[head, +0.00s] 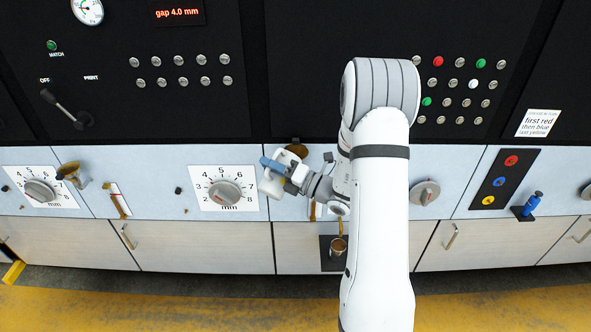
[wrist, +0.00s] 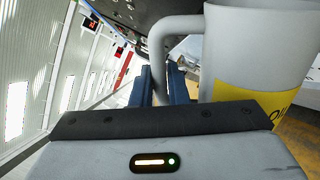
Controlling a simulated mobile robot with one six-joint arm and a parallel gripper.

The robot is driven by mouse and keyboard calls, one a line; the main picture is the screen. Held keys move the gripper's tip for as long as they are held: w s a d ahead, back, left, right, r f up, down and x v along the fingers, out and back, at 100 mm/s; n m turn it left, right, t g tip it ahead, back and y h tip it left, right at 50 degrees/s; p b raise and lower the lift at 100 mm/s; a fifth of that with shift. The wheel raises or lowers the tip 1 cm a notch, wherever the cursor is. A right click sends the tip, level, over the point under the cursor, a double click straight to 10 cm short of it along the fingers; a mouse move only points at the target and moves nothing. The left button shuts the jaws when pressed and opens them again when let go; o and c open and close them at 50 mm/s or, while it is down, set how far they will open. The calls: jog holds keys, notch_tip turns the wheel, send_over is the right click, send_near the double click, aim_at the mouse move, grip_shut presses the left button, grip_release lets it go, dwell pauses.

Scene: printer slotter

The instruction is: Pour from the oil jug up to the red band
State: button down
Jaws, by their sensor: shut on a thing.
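The oil jug (wrist: 258,55) is pale grey with a yellow label, large at the right of the wrist view. My gripper (wrist: 160,75) is shut on its handle, with one blue finger on each side. In the head view my gripper (head: 275,165) and the white jug (head: 270,187) are in front of the pale blue panel, left of my forearm. A brown cup (head: 298,150) is close beside the jug. A narrow upright gauge (head: 313,210) below it is partly hidden by my arm. I cannot make out its red band or the oil level.
A small metal cup (head: 338,246) is on a dark plate below the panel. Another brown cup (head: 69,169) and a red-marked gauge (head: 119,200) are at the left. Dials (head: 225,194) and a lever (head: 62,108) stick out. The yellow-edged floor in front is clear.

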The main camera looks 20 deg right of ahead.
aim_at(268, 186)
jog(key=f+n+b, duration=0.1)
jog(key=b, duration=0.1)
jog(key=f+b, duration=0.1)
jog(key=b, duration=0.1)
jog(key=s+a+f+n+b, duration=0.1)
jog(key=b, duration=0.1)
jog(key=shift+f+n+g, duration=0.3)
jog(key=shift+f, duration=0.05)
jog(key=shift+a+f+n+b, duration=0.2)
jog(key=shift+n+b, duration=0.2)
jog(key=shift+b, duration=0.25)
jog(key=shift+r, duration=0.3)
jog(key=shift+s+a+f+n+b, duration=0.1)
jog(key=shift+s+f+n+b, duration=0.1)
jog(key=shift+f+n+b, duration=0.3)
jog(key=s+a+f+n+g+b, duration=0.1)
jog(key=a+f+n+b, duration=0.1)
jog(key=f+n+b, duration=0.2)
jog(key=s+a+f+n+g+b, duration=0.1)
jog(key=f+n+b, duration=0.3)
jog(key=b, duration=0.6)
notch_tip(268, 186, down, 2)
jog(key=shift+s+a+f+n, duration=0.25)
jog(key=shift+s+a+n, duration=0.15)
jog(key=shift+s+a, duration=0.35)
jog(key=shift+r, duration=0.1)
